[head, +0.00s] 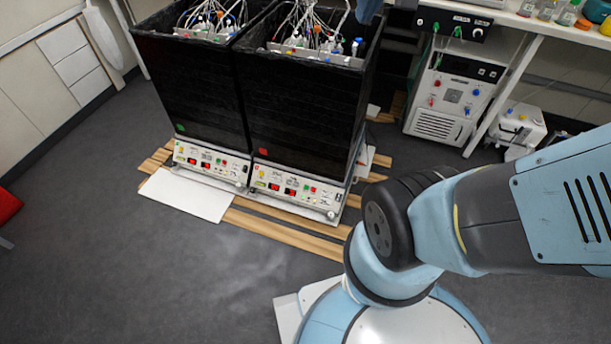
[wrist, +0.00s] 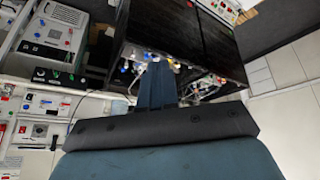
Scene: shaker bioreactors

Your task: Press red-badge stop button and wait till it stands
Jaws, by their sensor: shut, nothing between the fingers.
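Below the red badge is a white control panel (head: 296,198) with small red, green and yellow parts; the stop button is too small to single out. In the wrist view, my gripper (wrist: 158,72) is shut and empty, pointing towards the tubing at the bioreactors' tops, apart from the panel. The black bodies also show there (wrist: 170,30).
The bioreactors stand on wooden slats (head: 285,236) with a white sheet (head: 188,194) in front. A grey instrument (head: 455,98) and a white bench (head: 510,80) stand to the right. White cabinets (head: 50,70) are at left.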

